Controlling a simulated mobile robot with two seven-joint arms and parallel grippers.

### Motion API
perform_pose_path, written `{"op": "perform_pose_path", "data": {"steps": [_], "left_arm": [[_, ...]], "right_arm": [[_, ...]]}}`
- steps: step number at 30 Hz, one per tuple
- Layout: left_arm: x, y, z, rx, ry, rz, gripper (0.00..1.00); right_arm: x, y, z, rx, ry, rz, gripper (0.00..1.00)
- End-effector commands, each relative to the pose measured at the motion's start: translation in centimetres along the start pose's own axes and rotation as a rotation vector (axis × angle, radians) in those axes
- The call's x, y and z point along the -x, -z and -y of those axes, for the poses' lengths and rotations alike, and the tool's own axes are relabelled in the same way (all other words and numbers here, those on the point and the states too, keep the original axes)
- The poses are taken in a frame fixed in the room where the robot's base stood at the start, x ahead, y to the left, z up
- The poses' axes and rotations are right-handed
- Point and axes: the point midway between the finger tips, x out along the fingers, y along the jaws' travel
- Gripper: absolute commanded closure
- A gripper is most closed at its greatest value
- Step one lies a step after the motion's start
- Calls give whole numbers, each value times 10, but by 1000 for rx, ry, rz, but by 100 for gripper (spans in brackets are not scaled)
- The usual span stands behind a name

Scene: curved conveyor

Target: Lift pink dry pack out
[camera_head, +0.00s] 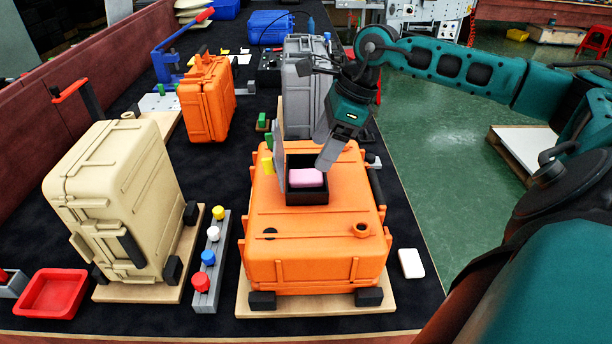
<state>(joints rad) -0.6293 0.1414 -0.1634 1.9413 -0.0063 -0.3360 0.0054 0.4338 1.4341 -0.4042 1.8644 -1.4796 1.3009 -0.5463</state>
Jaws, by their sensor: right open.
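The pink dry pack (306,177) lies in a dark open recess (307,197) in the top of the orange case (312,243). My right gripper (304,153) is open just above the recess. One finger is to the left of the pack and the other to its upper right. I cannot tell whether either finger touches the pack. My left gripper is not in view.
A beige case (118,200) stands at left, with a strip of coloured knobs (211,262) between the cases. A red tray (51,293) lies at the front left. A white block (411,263) lies right of the orange case. A grey case (303,85) stands behind.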

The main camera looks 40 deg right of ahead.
Motion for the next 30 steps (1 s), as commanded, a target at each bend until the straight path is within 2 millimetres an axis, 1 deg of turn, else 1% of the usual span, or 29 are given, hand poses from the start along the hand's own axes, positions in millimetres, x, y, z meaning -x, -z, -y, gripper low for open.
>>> {"op": "perform_pose_path", "data": {"steps": [1, 5, 7, 12, 15, 18, 24, 30], "left_arm": [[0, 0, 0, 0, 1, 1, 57], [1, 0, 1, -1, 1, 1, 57], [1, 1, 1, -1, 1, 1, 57], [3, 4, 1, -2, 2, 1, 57], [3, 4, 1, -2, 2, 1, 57], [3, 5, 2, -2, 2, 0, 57], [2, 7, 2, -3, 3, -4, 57], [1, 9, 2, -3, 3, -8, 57]], "right_arm": [[-5, 0, 0, -1, -2, 2, 22], [-13, 0, 0, -1, 0, 2, 22], [-20, -1, 0, -1, -3, 2, 22], [-47, -1, 0, -1, -3, 3, 22], [-58, 0, 0, -1, -1, 3, 22], [-63, 0, 0, 0, 0, 1, 22], [-63, 0, 0, 0, 0, 1, 22], [-63, 0, 0, 0, 1, 1, 42]]}}
